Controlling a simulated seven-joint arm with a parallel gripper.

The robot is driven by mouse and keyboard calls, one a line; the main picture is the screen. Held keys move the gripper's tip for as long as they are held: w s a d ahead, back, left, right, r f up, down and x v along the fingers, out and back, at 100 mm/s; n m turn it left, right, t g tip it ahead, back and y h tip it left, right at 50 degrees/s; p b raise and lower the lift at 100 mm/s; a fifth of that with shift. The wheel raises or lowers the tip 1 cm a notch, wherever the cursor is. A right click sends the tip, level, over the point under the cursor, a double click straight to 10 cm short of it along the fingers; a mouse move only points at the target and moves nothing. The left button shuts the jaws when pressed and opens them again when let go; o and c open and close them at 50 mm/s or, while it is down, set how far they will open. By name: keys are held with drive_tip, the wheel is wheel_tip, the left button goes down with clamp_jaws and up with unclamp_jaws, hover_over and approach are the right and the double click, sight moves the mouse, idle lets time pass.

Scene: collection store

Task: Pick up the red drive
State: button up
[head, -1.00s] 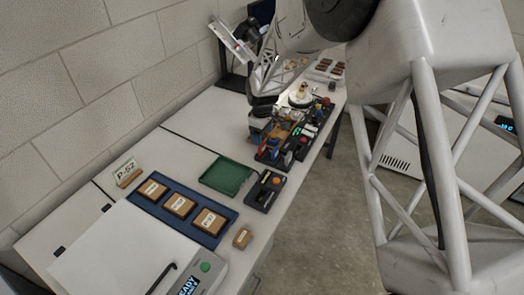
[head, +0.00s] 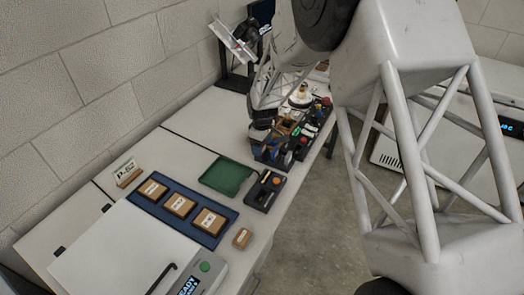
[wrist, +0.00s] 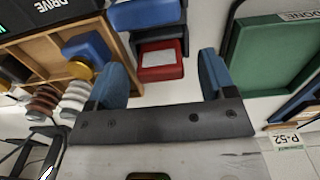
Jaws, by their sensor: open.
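A red block with a white label, which looks like the red drive (wrist: 160,64), shows in the wrist view at upper middle. It lies between the lines of my open fingers and beyond their tips, with a clear gap. My gripper (wrist: 162,66) has blue-padded fingers spread wide with nothing between them. A black part and a blue block (wrist: 146,13) lie right behind the red block. In the head view my gripper (head: 262,143) hangs over the near end of the crowded black organizer, and I cannot pick out the red drive there.
A wooden-walled bin (wrist: 38,52) with a "DRIVE" label holds coloured parts close on the left. A green tray (wrist: 240,50) marked "DONE" stands on the right. In the head view, a blue tray (head: 160,206) with several boxes and a small black tray (head: 262,202) lie nearer.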

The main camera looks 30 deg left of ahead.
drive_tip(key=shift+f, duration=0.75)
drive_tip(key=c, duration=1)
drive_tip(key=shift+r, duration=0.2)
drive_tip(key=shift+r, duration=0.5)
drive_tip(key=shift+s+d+r, duration=0.15)
drive_tip(key=shift+r, duration=0.45)
drive_tip(key=shift+s+d+r, duration=0.1)
drive_tip(key=shift+s+r, duration=0.05)
drive_tip(key=shift+r, duration=0.4)
drive_tip(key=s+d, duration=0.3)
drive_tip(key=s+d+r, duration=0.1)
drive_tip(key=s+d, duration=0.2)
drive_tip(key=s, duration=0.1)
drive_tip(key=s+d, duration=0.4)
drive_tip(key=shift+s+r, duration=0.15)
drive_tip(key=shift+s, duration=0.05)
